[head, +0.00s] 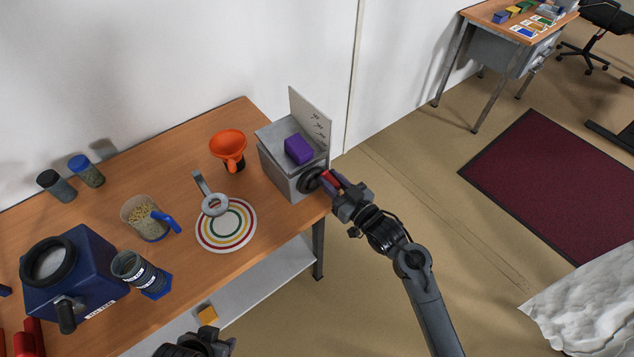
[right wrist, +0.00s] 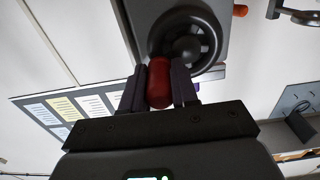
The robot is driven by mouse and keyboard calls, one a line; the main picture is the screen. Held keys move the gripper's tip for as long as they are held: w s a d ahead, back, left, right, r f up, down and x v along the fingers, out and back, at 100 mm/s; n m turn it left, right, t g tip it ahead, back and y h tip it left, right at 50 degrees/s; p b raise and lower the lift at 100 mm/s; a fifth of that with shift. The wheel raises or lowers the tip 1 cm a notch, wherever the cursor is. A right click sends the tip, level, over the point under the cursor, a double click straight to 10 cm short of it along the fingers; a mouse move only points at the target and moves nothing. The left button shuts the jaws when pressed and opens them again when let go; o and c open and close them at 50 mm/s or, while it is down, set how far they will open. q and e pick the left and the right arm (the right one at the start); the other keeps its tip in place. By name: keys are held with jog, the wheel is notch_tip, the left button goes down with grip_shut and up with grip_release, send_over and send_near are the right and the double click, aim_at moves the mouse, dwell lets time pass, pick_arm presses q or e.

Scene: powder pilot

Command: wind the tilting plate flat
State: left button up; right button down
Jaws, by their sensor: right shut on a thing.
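A grey box-shaped stand (head: 287,181) is at the right end of the wooden table. Its top plate (head: 277,137) looks tilted, and a purple block (head: 298,149) rests on it. A dark handwheel (head: 310,180) is on the stand's right side; it also shows in the right wrist view (right wrist: 208,40). My right gripper (head: 334,183) is shut on the wheel's red handle (right wrist: 160,82), with a finger on each side of it. My left gripper (head: 215,345) is at the bottom edge, away from the stand; its fingers are not clear.
A white panel (head: 310,116) with marks stands behind the plate. An orange funnel (head: 228,146), a grey ring tool (head: 214,204), a striped round mat (head: 227,240), a jug (head: 143,218) and a blue machine (head: 70,272) are further left. Floor right of the table is free around my right arm.

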jog(key=shift+f+b, duration=0.6)
jog(key=shift+f, duration=0.45)
jog(key=shift+a, duration=0.1)
